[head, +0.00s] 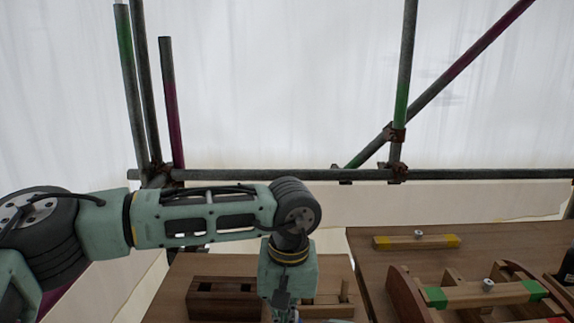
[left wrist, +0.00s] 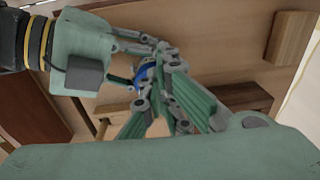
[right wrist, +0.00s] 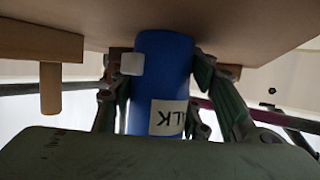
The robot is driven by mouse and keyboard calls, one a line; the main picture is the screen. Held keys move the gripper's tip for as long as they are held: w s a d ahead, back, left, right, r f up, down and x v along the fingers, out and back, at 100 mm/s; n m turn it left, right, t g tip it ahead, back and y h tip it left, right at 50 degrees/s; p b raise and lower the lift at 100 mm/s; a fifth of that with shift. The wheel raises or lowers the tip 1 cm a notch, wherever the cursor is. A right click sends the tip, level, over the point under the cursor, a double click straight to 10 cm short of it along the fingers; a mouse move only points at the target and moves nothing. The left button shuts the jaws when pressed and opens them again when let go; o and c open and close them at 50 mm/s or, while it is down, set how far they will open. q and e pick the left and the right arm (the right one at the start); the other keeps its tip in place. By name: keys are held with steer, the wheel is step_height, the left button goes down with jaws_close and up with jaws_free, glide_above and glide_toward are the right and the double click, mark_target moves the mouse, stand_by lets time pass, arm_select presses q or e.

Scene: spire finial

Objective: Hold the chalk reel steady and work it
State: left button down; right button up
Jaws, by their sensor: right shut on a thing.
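The chalk reel (right wrist: 160,85) is a blue cylinder with a white label, upside down in the right wrist view, and a small white block (right wrist: 132,63) at its side. My right gripper (right wrist: 158,80) is shut on it, a finger on each side. In the left wrist view only a blue sliver of the reel (left wrist: 147,72) shows behind the fingers. My left gripper (left wrist: 168,95) has its fingers apart, close to the reel and the right gripper; whether it touches the reel is hidden. In the head view its fingertips are below the picture edge.
A dark slotted wooden block (head: 225,298) stands left of the left wrist on the brown bench. A wooden peg (right wrist: 50,90) stands near the reel. At right are a yellow-ended bar (head: 415,242) and a green-ended bar (head: 480,294) on a curved cradle. Scaffold tubes (head: 460,174) stand behind.

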arm_select(q)
steer(key=shift+a+r, duration=0.1)
steer(key=shift+r, duration=0.05)
arm_select(e)
steer(key=shift+s, duration=0.1)
arm_select(q)
steer(key=r, duration=0.4)
steer(key=s+r, duration=0.1)
steer(key=r, duration=0.1)
stand_by(0.7)
arm_select(e)
steer(key=o, duration=1.3)
arm_select(q)
steer(key=shift+w, duration=0.1)
arm_select(e)
steer(key=shift+d, duration=0.1)
